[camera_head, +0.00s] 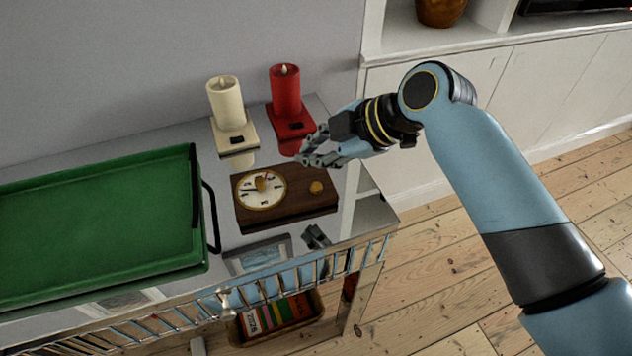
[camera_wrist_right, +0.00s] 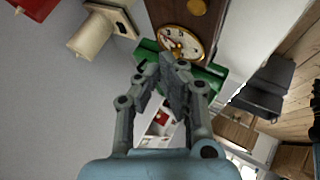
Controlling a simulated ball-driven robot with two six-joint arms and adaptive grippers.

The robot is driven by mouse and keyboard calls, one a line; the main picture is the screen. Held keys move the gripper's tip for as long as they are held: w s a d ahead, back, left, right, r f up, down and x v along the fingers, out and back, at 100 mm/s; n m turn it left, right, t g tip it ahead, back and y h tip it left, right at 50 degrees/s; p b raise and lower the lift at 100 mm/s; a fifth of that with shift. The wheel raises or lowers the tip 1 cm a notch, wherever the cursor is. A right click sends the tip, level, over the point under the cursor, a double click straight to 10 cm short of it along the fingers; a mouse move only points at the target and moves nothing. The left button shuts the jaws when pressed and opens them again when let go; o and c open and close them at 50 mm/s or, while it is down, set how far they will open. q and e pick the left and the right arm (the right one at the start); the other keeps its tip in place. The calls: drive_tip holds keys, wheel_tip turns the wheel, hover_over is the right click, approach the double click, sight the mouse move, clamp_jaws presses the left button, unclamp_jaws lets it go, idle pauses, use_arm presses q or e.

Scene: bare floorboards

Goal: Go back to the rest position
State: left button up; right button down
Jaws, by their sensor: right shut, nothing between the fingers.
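My right gripper (camera_head: 306,150) is above the right part of the mirrored tabletop, beside the red candle and above the wooden clock. It is shut and empty. In the right wrist view its fingers (camera_wrist_right: 172,75) are together, with the clock dial beyond them. The wooden clock (camera_head: 285,205) lies on the tabletop with a round white dial and a brass knob. It also shows in the right wrist view (camera_wrist_right: 180,42). My right arm comes in from the right. My left gripper is not in view.
A green tray (camera_head: 203,200) with a dark handle fills the table's left. A cream candle (camera_head: 224,103) and a red candle (camera_head: 286,92) stand on bases near the wall. A metal rail (camera_head: 312,270) runs along the table's front edge. A white cabinet (camera_head: 410,100) stands behind; floorboards at right are bare.

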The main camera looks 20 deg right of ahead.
idle(0.4)
drive_tip(key=s+d+r+m+g+h, duration=0.1)
drive_tip(key=s+d+m+h, duration=0.1)
drive_tip(key=s+d+m, duration=0.5)
drive_tip(key=s+d+r+m+g+h, duration=0.1)
drive_tip(key=s+d+m+h, duration=0.2)
drive_tip(key=s, duration=0.6)
drive_tip(key=s+d+r+m+g+h, duration=0.1)
drive_tip(key=s+d+m+h, duration=0.1)
drive_tip(key=s+d+m, duration=0.4)
drive_tip(key=s+f+m+g+b, duration=0.1)
drive_tip(key=s+f+b, duration=0.2)
drive_tip(key=f, duration=1.4)
drive_tip(key=s+f+g+b, duration=0.1)
drive_tip(key=s+f+b, duration=0.1)
drive_tip(key=f, duration=1.5)
drive_tip(key=s+d+f+b, duration=0.1)
drive_tip(key=s+f+b, duration=0.2)
drive_tip(key=s+f, duration=1.4)
drive_tip(key=shift+s+d+f+g, duration=0.15)
drive_tip(key=shift+s+g, duration=0.1)
drive_tip(key=shift+g, duration=0.05)
